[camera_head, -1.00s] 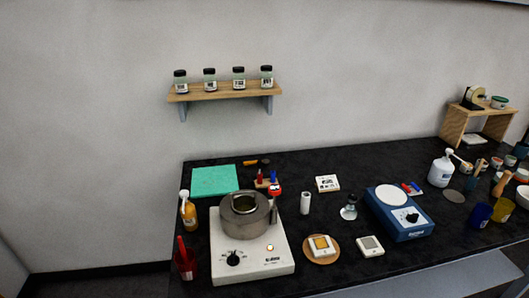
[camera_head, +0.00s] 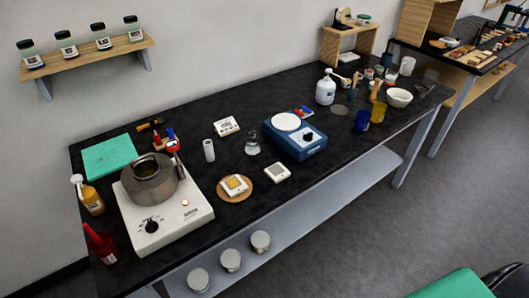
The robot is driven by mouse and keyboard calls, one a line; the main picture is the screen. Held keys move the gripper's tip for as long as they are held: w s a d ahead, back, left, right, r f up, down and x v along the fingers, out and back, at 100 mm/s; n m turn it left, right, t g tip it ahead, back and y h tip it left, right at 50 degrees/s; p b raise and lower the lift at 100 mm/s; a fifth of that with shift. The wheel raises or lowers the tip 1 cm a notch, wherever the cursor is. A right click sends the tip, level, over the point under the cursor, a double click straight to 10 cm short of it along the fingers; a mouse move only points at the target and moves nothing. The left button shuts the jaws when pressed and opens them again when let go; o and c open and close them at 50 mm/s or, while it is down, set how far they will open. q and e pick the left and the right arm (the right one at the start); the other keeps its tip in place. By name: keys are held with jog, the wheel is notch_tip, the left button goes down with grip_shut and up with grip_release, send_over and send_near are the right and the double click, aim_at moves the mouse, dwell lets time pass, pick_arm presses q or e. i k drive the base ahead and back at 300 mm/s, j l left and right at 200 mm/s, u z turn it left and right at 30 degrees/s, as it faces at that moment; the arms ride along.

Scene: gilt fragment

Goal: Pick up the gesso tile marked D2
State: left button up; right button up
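Three small pale tiles show on the black workbench, and their marks are too small to read. One tile with a golden-yellow square (camera_head: 235,184) lies on a round wooden board (camera_head: 222,195). A second tile with a greyish face (camera_head: 278,173) lies on the bench to its right. A third white tile with dark markings (camera_head: 226,125) lies farther back. I cannot tell which is D2. Neither of my grippers is in view.
A hotplate (camera_head: 185,218) with a metal pot (camera_head: 150,182) stands at the left. A blue device (camera_head: 308,150) stands right of the tiles. A white pump bottle (camera_head: 325,90) and several cups stand farther right. Bare floor (camera_head: 390,235) lies in front.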

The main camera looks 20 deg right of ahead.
aim_at(277, 172)
jog(key=l, duration=1.6)
